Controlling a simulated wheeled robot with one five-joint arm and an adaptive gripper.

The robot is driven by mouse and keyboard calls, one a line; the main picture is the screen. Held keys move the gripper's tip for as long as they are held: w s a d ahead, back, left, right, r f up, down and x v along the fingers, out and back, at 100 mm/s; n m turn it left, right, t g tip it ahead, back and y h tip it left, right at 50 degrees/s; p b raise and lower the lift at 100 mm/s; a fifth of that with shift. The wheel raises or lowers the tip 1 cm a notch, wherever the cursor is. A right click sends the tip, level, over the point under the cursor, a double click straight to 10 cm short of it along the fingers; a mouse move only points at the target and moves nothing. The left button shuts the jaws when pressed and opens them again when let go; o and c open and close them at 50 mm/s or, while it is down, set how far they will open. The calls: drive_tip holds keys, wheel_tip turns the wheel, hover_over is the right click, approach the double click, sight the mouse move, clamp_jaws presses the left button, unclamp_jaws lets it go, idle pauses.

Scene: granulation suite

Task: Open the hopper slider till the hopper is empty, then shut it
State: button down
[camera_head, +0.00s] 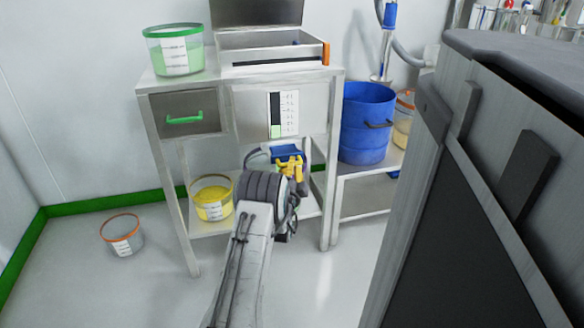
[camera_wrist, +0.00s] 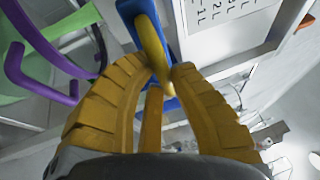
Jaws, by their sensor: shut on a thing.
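The hopper (camera_head: 250,108) is a pale metal box in the stand, with a level gauge (camera_head: 284,114) on its front. The gauge strip is dark above and green only near the bottom. The blue slider (camera_head: 286,152) is below the hopper; it also shows in the wrist view (camera_wrist: 141,11). My gripper (camera_head: 290,167) has yellow fingers and is at the slider's front. In the wrist view my gripper (camera_wrist: 160,72) has its fingertips closed around a yellow handle part (camera_wrist: 152,45) at the blue slider. How far the slider is out cannot be told.
A tub with yellow contents (camera_head: 212,198) stands on the lower shelf. A green-rimmed tub (camera_head: 175,50) stands on top, above a green-handled drawer (camera_head: 184,118). A blue barrel (camera_head: 366,122) is at right. An orange-rimmed tub (camera_head: 121,236) is on the floor. A dark-topped cabinet (camera_head: 500,150) blocks the right.

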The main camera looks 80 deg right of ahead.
drive_tip(key=c, duration=1.1)
unclamp_jaws()
drive_tip(key=shift+s, duration=0.1)
drive_tip(key=shift+a+f, duration=0.35)
drive_tip(key=shift+a, duration=1.6)
drive_tip(key=shift+a+f, duration=0.35)
drive_tip(key=shift+a, duration=1.6)
drive_tip(key=shift+a+f, duration=0.35)
drive_tip(key=shift+a, duration=1.6)
